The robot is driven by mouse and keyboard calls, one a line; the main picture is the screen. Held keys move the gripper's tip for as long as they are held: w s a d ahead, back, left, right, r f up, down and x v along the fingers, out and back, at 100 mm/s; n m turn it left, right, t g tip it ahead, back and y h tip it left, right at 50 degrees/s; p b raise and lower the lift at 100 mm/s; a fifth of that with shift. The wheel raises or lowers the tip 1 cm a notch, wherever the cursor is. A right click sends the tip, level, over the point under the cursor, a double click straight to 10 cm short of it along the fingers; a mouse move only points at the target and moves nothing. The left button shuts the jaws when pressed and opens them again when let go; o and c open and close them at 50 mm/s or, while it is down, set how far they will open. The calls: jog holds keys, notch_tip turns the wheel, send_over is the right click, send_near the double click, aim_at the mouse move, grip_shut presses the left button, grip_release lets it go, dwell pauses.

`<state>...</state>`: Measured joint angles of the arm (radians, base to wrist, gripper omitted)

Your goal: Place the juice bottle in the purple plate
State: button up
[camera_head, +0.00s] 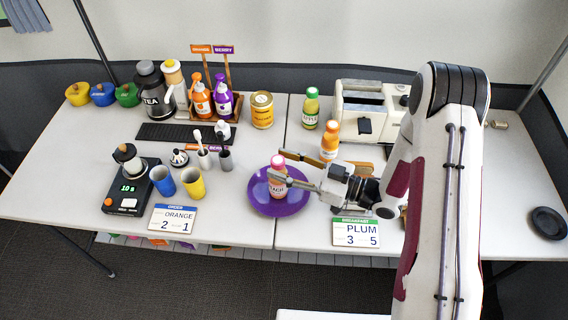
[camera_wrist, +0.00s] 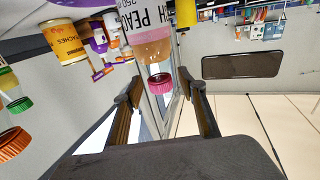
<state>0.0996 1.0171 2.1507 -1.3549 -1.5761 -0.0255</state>
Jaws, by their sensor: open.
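A peach juice bottle (camera_head: 277,184) with a pink cap stands upright on the purple plate (camera_head: 292,207). In the wrist view the bottle (camera_wrist: 151,48) appears upside down, its pink cap between the fingertips. My gripper (camera_head: 277,164) is open at the bottle's upper part, with one finger on either side in the wrist view (camera_wrist: 161,84). I cannot tell whether a finger touches it. Two more juice bottles, an orange one (camera_head: 329,143) and a green-capped one (camera_head: 310,112), stand behind my gripper.
A toaster (camera_head: 365,110) stands at the back right. Cups (camera_head: 193,184) and a scale (camera_head: 127,190) are left. Sign cards (camera_head: 356,233) stand along the front edge.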

jog(key=shift+d+r, duration=0.15)
jog(key=v, duration=1.1)
jog(key=shift+d, duration=0.3)
jog(key=shift+s, duration=0.15)
dwell(0.6)
